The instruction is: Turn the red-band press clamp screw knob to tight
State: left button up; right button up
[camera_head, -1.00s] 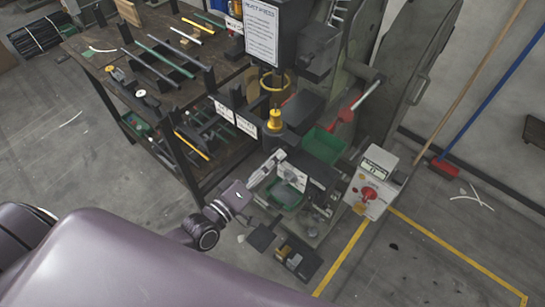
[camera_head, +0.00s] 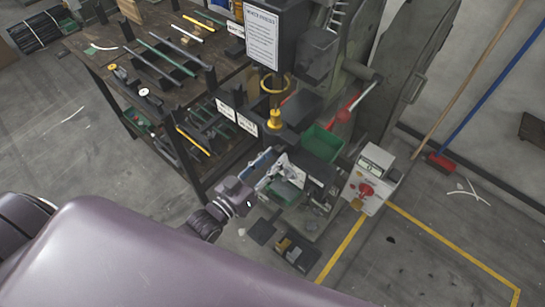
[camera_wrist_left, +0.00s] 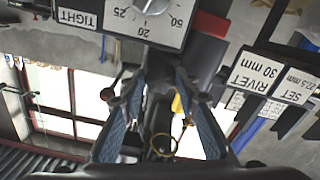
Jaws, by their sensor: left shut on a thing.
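My left gripper (camera_head: 277,157) reaches in at the front of the press (camera_head: 318,55). In the left wrist view its two blue-padded fingers (camera_wrist_left: 157,82) flank a dark part between them. They are shut on it, and I take it to be the clamp screw knob, mostly hidden by the fingers. A pale dial plate (camera_wrist_left: 155,22) marked 20, 25 and 50 shows upside down just beyond the fingertips. A "TIGHT" label (camera_wrist_left: 77,18) is to its left. A red band cannot be made out on the knob. My right gripper is not in view.
A green bin (camera_head: 322,144) and a control box with a red button (camera_head: 368,188) stand close right of the gripper. A workbench with rods (camera_head: 160,60) is at upper left. In the wrist view, "RIVET 30 mm" (camera_wrist_left: 257,75) and "SET" (camera_wrist_left: 295,80) labels are at right.

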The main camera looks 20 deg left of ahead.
pick_arm(q)
jog(key=shift+r+m, duration=0.1)
jog(key=shift+m, duration=0.3)
jog(key=o, duration=1.2)
jog(key=shift+w, duration=0.1)
jog(key=shift+c, duration=0.2)
jog(key=v, duration=1.2)
jog(key=s+a+f+g+y, duration=0.1)
jog(key=s+a+f+g, duration=0.1)
jog(key=f, duration=0.7)
jog(key=s+a+f+g+y, duration=0.1)
jog(key=s+f+g+y, duration=0.15)
jog(key=f, duration=0.65)
jog(key=s+a+f+g+y, duration=0.1)
jog(key=s+a+f+g, duration=0.1)
jog(key=f, duration=0.7)
jog(key=s+d+f+g+y, duration=0.1)
jog(key=s+f+g, duration=0.3)
jog(key=s+f, duration=0.5)
jog(key=s+d+f+m+g, duration=0.1)
jog(key=s+f+g, duration=0.4)
jog(key=s+f, duration=0.4)
jog(key=s, duration=0.5)
jog(key=shift+s+y, duration=0.2)
jog(key=shift+y, duration=0.15)
